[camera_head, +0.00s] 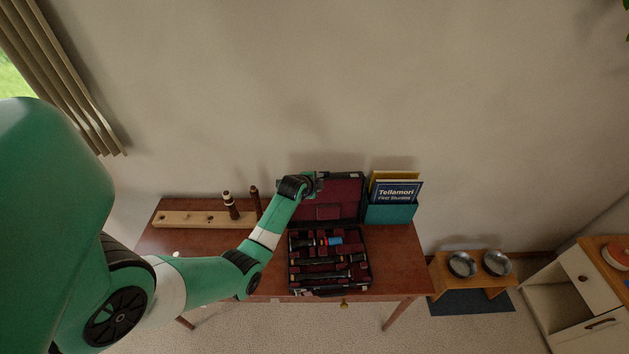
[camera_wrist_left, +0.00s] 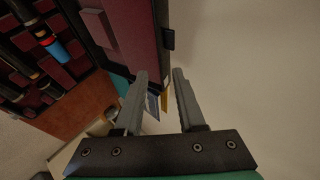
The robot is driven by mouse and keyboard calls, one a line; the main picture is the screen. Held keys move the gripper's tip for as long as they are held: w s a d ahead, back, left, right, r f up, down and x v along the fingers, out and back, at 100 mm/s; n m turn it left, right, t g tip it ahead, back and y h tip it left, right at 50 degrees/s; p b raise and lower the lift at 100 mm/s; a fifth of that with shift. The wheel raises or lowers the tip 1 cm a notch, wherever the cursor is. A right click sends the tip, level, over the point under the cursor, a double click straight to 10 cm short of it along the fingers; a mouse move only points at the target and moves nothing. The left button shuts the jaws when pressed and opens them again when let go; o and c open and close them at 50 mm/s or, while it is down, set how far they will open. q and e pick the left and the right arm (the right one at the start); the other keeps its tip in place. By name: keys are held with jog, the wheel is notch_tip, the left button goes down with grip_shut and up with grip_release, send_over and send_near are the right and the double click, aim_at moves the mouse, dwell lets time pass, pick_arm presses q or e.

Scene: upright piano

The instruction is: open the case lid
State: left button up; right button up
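The instrument case (camera_head: 329,290) stands on the wooden table with its lid (camera_head: 343,194) raised steeply at the back, showing a dark red lining. Dark instrument pieces (camera_head: 320,260) lie in the red-lined base. My left gripper (camera_head: 318,182) is at the lid's upper left part; its fingers are hard to make out there. In the left wrist view the gripper (camera_wrist_left: 160,75) is open, with a clear gap between its fingers. The lid (camera_wrist_left: 134,35) is beyond the fingers, partly behind the left one; contact cannot be told. My right gripper is not in view.
A teal holder (camera_head: 390,214) with books stands right of the case. A wooden peg rack (camera_head: 190,219) and upright dark pieces (camera_head: 230,205) are at the table's left. The wall is close behind. A stand with metal bowls (camera_head: 462,264) is at the right.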

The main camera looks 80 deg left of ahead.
pick_arm(q)
jog(key=p+v, duration=0.5)
jog(key=v, duration=0.1)
jog(key=shift+c, duration=0.3)
